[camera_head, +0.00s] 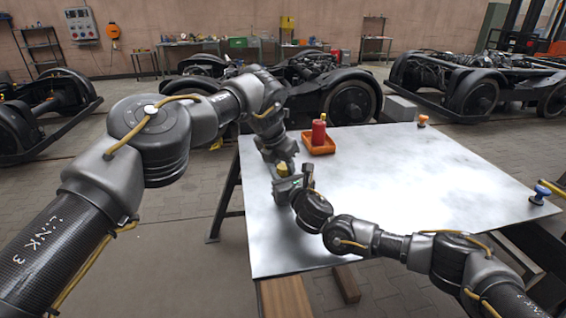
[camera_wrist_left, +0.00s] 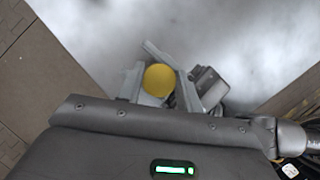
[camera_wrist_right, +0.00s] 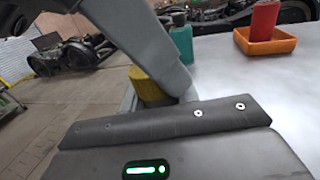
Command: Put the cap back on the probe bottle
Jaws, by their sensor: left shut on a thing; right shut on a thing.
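The yellow cap (camera_head: 283,167) is between my two grippers over the near left part of the table. In the left wrist view the round yellow cap (camera_wrist_left: 160,80) lies between the fingers of my left gripper (camera_wrist_left: 158,88), which is shut on it. My right gripper (camera_head: 296,187) is close against the left one and shut. What it grips, apparently the probe bottle, is mostly hidden by fingers. In the right wrist view the yellow cap (camera_wrist_right: 148,84) shows partly behind a grey finger. Whether cap and bottle touch cannot be told.
A red bottle (camera_head: 319,132) stands in an orange tray (camera_head: 322,148) at the table's back. A teal object (camera_wrist_right: 181,43) stands left of it in the right wrist view. An orange-topped item (camera_head: 422,121) and a blue-topped one (camera_head: 541,192) stand at right. The metal table's (camera_head: 420,185) middle is clear.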

